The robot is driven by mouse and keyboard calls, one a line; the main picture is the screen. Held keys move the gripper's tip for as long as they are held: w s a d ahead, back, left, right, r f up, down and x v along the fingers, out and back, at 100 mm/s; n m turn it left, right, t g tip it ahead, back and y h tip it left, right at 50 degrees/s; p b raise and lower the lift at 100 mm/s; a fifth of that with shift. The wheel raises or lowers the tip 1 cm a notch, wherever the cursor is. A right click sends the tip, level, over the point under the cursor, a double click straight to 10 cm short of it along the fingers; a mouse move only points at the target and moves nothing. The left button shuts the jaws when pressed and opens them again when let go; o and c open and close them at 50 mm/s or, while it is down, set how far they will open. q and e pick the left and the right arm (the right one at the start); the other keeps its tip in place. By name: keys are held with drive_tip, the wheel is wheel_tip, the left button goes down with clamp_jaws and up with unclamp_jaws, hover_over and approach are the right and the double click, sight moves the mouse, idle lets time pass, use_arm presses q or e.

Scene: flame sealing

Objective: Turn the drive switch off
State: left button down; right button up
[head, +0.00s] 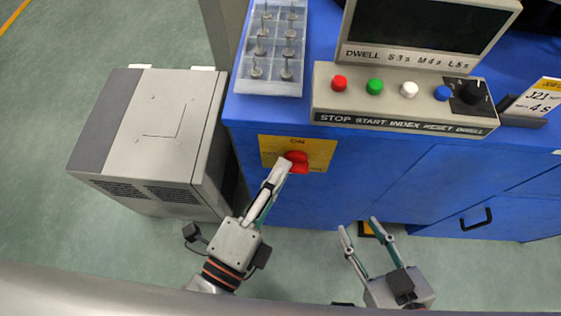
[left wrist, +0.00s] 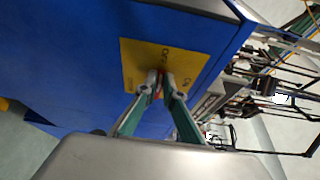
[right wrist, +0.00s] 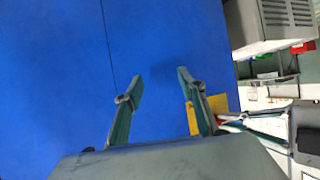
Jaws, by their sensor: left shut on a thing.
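The drive switch is a red rotary knob (head: 297,161) on a yellow plate (head: 319,154) on the front of the blue cabinet. The plate also shows in the left wrist view (left wrist: 135,60), with OFF and ON lettering on it. My left gripper (head: 284,166) is at the knob, and its fingers (left wrist: 160,78) are shut on it. They hide most of the knob in the left wrist view. My right gripper (head: 359,222) is open and empty, low in front of the cabinet and to the right of the plate. Its parted fingers face blue panel in the right wrist view (right wrist: 160,77).
A control box (head: 400,98) with red, green, white and blue buttons and a black dwell dial (head: 469,93) stands on the cabinet. A tray of small parts (head: 271,84) is to its left. A grey unit (head: 160,140) stands left of the cabinet. A drawer handle (head: 476,219) is at right.

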use_arm(q)
drive_tip(key=shift+f+b, duration=0.1)
drive_tip(key=shift+b, duration=0.35)
use_arm(e)
drive_tip(key=shift+w+a+r, duration=0.25)
drive_tip(key=shift+a+r, duration=0.2)
use_arm(q)
drive_tip(key=c, duration=2.2)
unclamp_jaws()
drive_tip(key=shift+o, duration=0.2)
drive_tip(key=v, duration=1.2)
drive_tip(key=shift+f+n, duration=0.15)
drive_tip(key=shift+n, duration=0.15)
